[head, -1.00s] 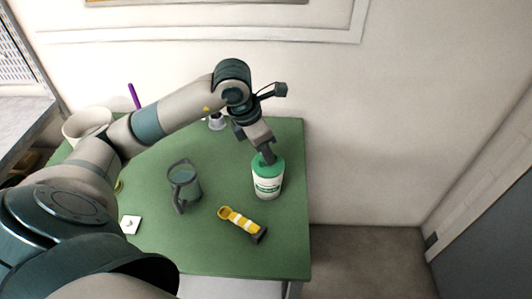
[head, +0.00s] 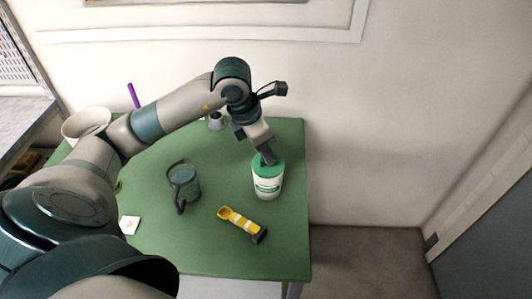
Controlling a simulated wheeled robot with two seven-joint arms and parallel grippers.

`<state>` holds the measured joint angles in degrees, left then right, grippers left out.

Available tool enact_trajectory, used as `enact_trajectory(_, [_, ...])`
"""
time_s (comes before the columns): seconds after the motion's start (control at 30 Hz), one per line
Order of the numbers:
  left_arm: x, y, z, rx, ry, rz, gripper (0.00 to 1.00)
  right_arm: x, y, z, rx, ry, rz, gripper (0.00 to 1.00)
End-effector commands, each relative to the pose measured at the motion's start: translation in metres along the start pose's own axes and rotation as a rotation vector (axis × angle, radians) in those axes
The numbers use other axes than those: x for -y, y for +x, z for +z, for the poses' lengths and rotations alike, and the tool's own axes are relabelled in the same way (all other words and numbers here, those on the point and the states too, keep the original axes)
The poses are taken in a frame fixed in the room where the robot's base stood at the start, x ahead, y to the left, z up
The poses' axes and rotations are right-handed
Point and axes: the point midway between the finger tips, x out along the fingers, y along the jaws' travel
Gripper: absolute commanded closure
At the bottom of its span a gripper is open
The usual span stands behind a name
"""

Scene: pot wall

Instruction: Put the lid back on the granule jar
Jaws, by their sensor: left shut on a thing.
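The granule jar (head: 267,187) is a white tub with a green label, upright on the green table near its right edge. The green lid (head: 262,168) sits at the top of the jar; I cannot tell whether it is fully seated. My left gripper (head: 268,158) reaches down from above and is shut on the lid, hiding part of its top. My right gripper is not in view.
A white card (head: 130,225), a pale pot (head: 87,124) and a small silvery item (head: 216,122) are on the green table (head: 200,252).

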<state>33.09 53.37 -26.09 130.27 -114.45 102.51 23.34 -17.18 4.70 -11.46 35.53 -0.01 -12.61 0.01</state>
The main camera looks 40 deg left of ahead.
Motion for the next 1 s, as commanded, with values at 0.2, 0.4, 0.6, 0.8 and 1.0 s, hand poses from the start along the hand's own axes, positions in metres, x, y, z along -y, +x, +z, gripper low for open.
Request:
enact_trajectory(0.2, [-0.0001, -0.0002, 0.0, 0.0, 0.0, 0.0, 1.0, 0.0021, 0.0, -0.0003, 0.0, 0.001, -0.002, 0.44])
enact_trajectory(0.4, [-0.0001, -0.0002, 0.0, 0.0, 0.0, 0.0, 0.85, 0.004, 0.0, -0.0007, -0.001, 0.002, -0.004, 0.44])
enact_trajectory(0.6, [-0.0001, -0.0001, 0.0, 0.0, 0.0, 0.0, 0.68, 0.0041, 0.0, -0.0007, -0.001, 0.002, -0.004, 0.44])
enact_trajectory(0.8, [-0.0001, -0.0001, 0.0, 0.0, 0.0, 0.0, 0.49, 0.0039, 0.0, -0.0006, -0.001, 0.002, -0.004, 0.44])
enact_trajectory(1.0, [-0.0001, -0.0001, 0.0, 0.0, 0.0, 0.0, 0.49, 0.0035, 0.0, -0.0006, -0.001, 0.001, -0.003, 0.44])
